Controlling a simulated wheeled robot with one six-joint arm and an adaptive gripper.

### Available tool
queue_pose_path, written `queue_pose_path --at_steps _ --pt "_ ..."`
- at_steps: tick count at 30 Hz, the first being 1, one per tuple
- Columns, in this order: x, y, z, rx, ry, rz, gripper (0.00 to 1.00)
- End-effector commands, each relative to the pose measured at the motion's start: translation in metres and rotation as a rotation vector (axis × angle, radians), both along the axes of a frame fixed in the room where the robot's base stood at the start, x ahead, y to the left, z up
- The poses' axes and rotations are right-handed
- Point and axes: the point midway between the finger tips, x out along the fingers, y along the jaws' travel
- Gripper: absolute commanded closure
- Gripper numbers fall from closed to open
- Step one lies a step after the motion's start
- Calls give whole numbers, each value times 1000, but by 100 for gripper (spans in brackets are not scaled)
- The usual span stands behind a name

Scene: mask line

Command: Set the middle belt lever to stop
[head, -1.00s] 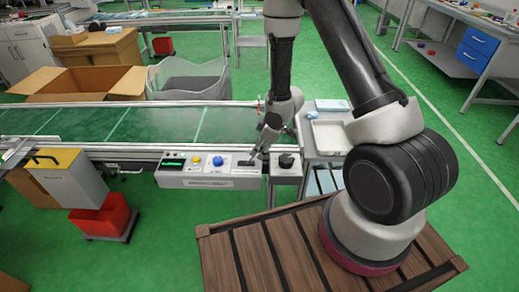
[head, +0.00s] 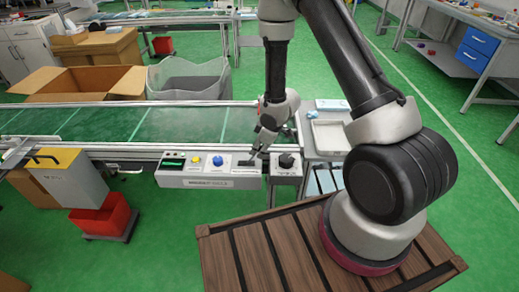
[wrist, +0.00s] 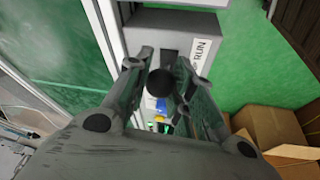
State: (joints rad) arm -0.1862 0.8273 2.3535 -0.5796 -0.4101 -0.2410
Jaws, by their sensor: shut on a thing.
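A grey control panel (head: 207,182) is fixed along the near side of the green conveyor belt (head: 120,122), in front of my base in the head view. My gripper (head: 257,155) is at the panel's right part, where the lever sits. In the wrist view, the lever's round black knob (wrist: 160,82) is between the two fingers of my gripper (wrist: 163,88), which are shut on it. A white label reading RUN (wrist: 201,53) is beside the lever slot. The lever's shaft and exact tilt are mostly hidden by the fingers.
A yellow button (head: 195,160) and a blue knob (head: 217,161) are on the panel left of the lever. A black knob (head: 286,160) is close on the right. A grey tray (head: 330,137) lies on a side stand. A cardboard box (head: 85,84) is behind the belt.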

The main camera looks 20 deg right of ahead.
Motion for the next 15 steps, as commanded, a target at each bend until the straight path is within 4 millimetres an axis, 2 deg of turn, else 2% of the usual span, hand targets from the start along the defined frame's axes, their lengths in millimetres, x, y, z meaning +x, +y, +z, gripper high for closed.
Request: queue_pose_path --at_steps 7,15 --pt "4 13 6 -114 35 5 100" --pt "9 29 12 -113 35 3 100"
